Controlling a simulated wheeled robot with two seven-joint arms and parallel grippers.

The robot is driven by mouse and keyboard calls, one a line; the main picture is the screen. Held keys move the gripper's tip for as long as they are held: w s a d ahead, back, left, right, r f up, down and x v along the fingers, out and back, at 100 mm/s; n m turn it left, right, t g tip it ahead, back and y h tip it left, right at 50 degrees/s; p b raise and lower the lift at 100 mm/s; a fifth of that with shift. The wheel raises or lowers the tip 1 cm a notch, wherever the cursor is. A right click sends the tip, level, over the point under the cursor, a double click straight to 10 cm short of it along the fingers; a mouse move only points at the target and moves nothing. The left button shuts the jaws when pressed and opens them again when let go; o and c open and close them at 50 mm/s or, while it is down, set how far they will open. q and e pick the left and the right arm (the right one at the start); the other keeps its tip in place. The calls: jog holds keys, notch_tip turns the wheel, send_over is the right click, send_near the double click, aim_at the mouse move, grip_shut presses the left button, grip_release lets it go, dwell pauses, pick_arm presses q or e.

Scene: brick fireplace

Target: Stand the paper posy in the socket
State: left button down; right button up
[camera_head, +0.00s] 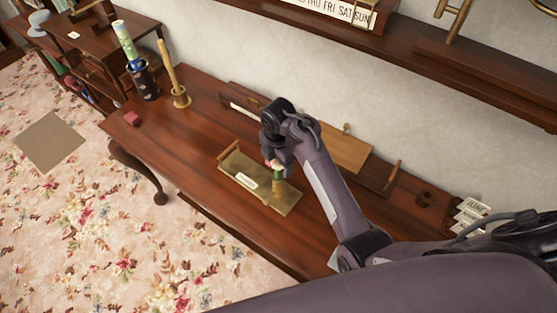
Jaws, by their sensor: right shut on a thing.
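The paper posy (276,165), small, with a pale pink and white top and a green lower part, is at the fingers of my right gripper (277,161). The gripper points down and is shut on the posy, partly hiding it. Directly below is a short brass socket (279,187) on a brass tray (241,166) with a white label. The posy's green end meets the socket's top in the picture; I cannot tell whether it is inside or just above. My left gripper is out of view.
A long wooden box (242,101) stands behind my right arm.

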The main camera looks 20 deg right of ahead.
jog(key=shift+f, duration=0.15)
jog(key=o, duration=1.1)
jog(key=shift+c, duration=0.2)
notch_tip(320, 180, up, 8)
jog(key=shift+f+b, duration=0.1)
jog(key=shift+b, duration=0.8)
jog(key=shift+a+f, duration=0.1)
